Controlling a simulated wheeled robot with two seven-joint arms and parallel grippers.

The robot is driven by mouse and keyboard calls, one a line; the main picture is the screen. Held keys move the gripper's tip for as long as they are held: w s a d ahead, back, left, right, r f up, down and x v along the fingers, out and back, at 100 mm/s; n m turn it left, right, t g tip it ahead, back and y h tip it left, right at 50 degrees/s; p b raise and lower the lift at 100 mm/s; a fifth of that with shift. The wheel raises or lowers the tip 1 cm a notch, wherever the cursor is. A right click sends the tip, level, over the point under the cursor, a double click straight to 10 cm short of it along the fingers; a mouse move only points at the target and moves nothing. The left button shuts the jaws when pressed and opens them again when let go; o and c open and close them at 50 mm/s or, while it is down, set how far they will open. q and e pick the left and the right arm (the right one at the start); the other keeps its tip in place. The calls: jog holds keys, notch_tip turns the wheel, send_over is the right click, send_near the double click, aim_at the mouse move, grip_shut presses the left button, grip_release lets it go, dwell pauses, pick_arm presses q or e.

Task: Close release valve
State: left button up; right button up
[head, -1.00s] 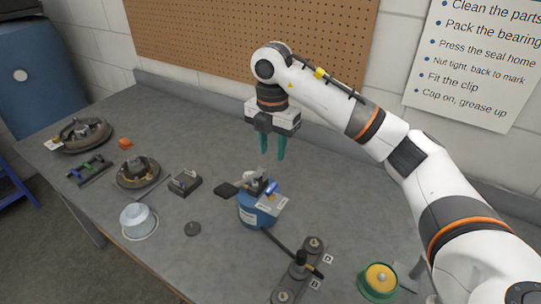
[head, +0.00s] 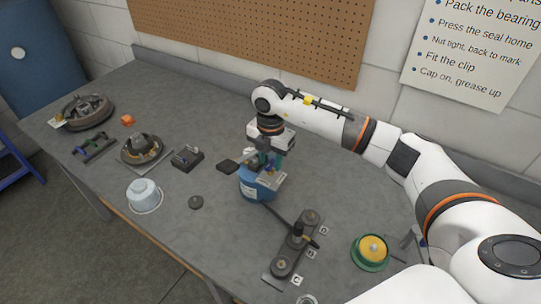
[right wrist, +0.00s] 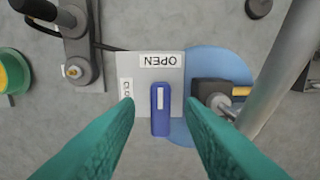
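The release valve is a blue lever (right wrist: 160,122) with a white stripe, on a grey plate (right wrist: 146,74) on the blue pump body (head: 250,190). In the right wrist view the lever lines up with the OPEN label (right wrist: 160,61); the label partly hidden at the left side, starting "CLO" (right wrist: 126,88), is off to its side. My right gripper (head: 269,162) points down over the pump. In the right wrist view its two teal fingers (right wrist: 160,104) are apart, one on each side of the lever, with gaps visible. My left gripper is not in view.
A pump rod (right wrist: 273,85) and dark fitting (right wrist: 215,95) stand right beside the right finger in the wrist view. A dark linkage plate (head: 293,243) and a green-yellow disc (head: 371,250) lie nearby. Several parts sit left; the table's back right is fairly clear.

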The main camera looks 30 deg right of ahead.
jog(key=shift+f, duration=0.1)
grip_shut()
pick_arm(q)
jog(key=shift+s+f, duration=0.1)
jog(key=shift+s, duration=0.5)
